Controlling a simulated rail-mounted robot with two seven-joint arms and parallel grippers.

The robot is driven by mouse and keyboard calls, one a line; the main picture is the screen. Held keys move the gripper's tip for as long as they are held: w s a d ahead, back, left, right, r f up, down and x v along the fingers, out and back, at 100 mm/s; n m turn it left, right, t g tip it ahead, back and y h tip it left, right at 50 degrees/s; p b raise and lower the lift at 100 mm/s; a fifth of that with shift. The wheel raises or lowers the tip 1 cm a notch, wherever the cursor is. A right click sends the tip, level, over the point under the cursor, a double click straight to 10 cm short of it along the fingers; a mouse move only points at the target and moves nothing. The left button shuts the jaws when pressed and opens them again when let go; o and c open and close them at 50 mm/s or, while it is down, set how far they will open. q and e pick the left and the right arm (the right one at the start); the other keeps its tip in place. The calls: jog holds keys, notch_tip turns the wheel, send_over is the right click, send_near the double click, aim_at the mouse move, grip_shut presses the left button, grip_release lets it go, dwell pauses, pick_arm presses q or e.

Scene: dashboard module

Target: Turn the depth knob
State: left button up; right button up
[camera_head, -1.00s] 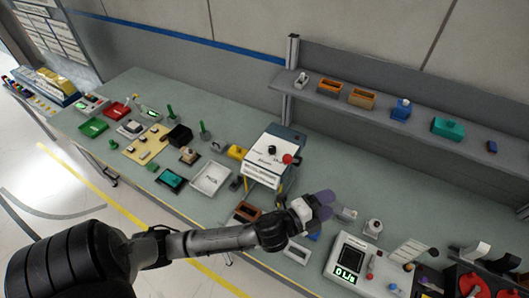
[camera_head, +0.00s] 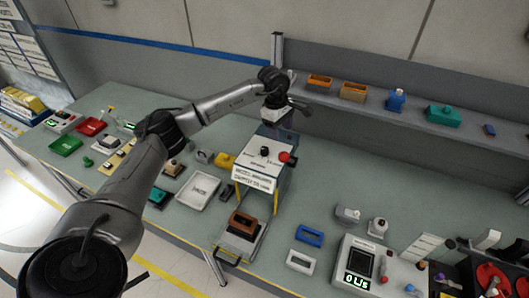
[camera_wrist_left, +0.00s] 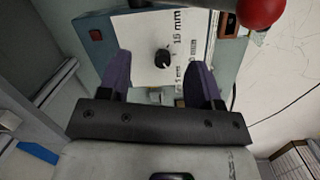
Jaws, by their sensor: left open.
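The depth knob (camera_head: 264,151) is a small black knob on the white top panel of the dashboard module (camera_head: 258,177). In the left wrist view the knob (camera_wrist_left: 162,57) sits between and beyond the fingertips, with "15 mm" printed beside it. My left gripper (camera_head: 276,128) hangs above the back of the module, fingers pointing down; in the left wrist view the open gripper (camera_wrist_left: 158,72) shows two purple fingers, with nothing between them. A gap seems to remain between fingers and knob. A red button (camera_head: 285,157) stands to the right of the knob. My right gripper is not seen.
A shelf (camera_head: 410,106) with orange, blue and green items runs behind the module. A white tray (camera_head: 199,191) and an orange-brown box (camera_head: 243,222) stand near it. A meter box (camera_head: 358,263) stands front right. The table behind the module's right side is clear.

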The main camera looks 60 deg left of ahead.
pick_arm(q)
jog(key=r+g+y, duration=0.1)
send_over(265, 148)
notch_tip(265, 148, down, 13)
jog(key=shift+s+p, duration=0.15)
jog(key=shift+p, duration=0.8)
jog(key=c, duration=0.9)
jog(key=shift+c, duration=0.2)
